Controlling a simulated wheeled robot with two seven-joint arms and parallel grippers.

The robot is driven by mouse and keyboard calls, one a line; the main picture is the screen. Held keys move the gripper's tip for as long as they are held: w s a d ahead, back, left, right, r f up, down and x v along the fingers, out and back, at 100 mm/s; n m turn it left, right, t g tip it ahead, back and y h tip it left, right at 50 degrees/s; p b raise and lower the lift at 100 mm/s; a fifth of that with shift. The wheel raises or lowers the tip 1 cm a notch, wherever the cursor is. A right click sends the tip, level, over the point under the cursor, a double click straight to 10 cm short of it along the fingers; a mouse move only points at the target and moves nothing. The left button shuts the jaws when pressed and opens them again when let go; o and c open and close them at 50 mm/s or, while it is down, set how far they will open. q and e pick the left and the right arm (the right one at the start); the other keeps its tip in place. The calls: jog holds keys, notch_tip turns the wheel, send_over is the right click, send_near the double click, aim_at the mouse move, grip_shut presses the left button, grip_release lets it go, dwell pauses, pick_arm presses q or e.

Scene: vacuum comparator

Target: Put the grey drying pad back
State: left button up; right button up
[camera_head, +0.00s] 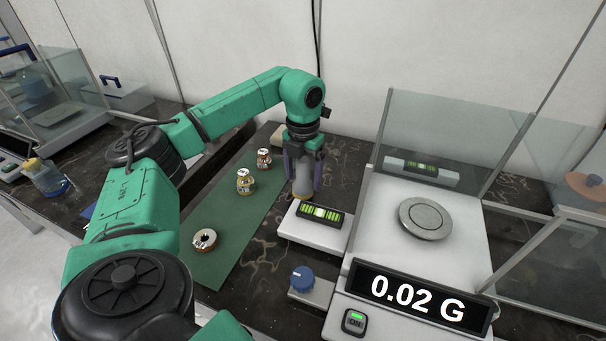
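My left gripper (303,182) points down above the back end of a white block with a spirit level. A rounded grey-beige piece (303,178) fills the space between its fingers, and the gripper looks shut on it. This piece looks like the grey drying pad; its lower end is close to the white block, and I cannot tell if they touch. A beige block (279,137) lies behind the gripper, partly hidden by the wrist. My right gripper is not in view.
The white block (312,232) carries a black spirit level (321,215). A blue knob (302,278) is in front. The glass-walled balance with a round pan (425,219) reads 0.02 G.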

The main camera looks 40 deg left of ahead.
pick_arm(q)
jog(key=shift+r, duration=0.15)
notch_tip(320, 180, up, 12)
jog(key=shift+f+p, duration=0.2)
jog(key=shift+p, duration=1.05)
jog(key=shift+r, duration=0.35)
jog(key=shift+f, duration=0.15)
